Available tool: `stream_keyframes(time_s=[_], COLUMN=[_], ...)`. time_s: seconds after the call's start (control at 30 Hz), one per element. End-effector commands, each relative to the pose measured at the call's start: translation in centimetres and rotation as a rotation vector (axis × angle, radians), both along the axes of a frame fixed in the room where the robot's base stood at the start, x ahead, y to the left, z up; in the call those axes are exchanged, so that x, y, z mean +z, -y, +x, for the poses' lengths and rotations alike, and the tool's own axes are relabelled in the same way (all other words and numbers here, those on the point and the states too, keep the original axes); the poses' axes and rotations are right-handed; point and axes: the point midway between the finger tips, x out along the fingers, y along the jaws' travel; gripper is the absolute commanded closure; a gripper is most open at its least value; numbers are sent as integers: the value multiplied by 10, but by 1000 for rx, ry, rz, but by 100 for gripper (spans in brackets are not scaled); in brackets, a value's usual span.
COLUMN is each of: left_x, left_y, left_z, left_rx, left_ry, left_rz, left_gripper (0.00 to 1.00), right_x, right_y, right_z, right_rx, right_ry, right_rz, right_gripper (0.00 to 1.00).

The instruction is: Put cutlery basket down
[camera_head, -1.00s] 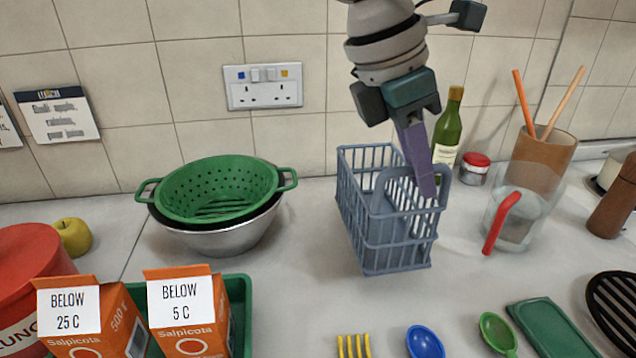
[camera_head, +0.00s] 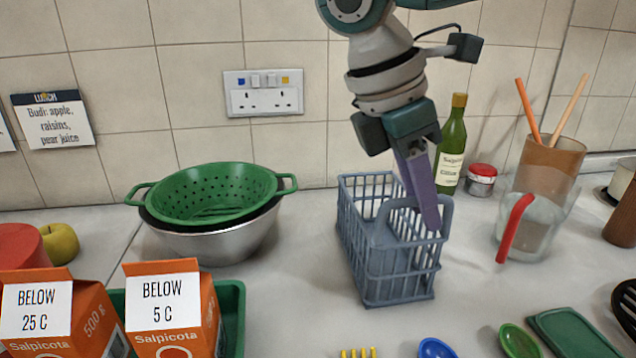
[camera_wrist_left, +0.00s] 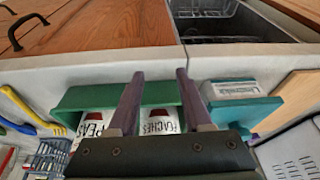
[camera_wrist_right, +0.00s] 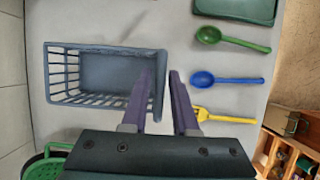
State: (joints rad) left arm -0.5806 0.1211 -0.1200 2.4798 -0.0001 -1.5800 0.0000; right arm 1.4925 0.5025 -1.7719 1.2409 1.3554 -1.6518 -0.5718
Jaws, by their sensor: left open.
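The blue-grey cutlery basket (camera_head: 400,285) is upright at the middle of the worktop in the head view, open side up. My right gripper (camera_head: 425,205) comes down from above onto its handled end wall. In the right wrist view the basket (camera_wrist_right: 105,75) lies left of centre, with its end wall between my fingers (camera_wrist_right: 162,72), which are close together. The gripper is shut on this wall. The basket's base looks at or near the worktop; I cannot tell whether it touches. My left gripper (camera_wrist_left: 160,78) is open and empty in the left wrist view, outside the head view.
A green colander in a steel bowl (camera_head: 225,240) stands left of the basket. A wine bottle (camera_head: 452,150), a red-lidded jar (camera_head: 480,180) and a clear jug (camera_head: 535,225) stand right. Orange cartons (camera_head: 175,315) and spoons (camera_wrist_right: 225,79) are in front. Worktop around the basket is clear.

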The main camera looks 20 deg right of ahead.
Motion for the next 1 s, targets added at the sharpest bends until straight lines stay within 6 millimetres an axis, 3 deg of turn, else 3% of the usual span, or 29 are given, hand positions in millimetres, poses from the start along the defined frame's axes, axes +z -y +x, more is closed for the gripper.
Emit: stream_keyframes(time_s=[0.13, 0.47, 1.0], left_x=[0, -1, -2], left_y=[-1, -1, 1], left_z=[0, 0, 0], left_rx=[-2, -2, 3], left_ry=[0, 1, 1], left_rz=[3, 4, -6], left_gripper=[50, 50, 50], right_x=[0, 6, 101], right_y=[0, -2, -42], right_z=[0, 1, 10], right_rx=[0, 0, -1], right_ry=[0, 1, 2], right_rz=[0, 1, 2], right_gripper=[56, 56, 56])
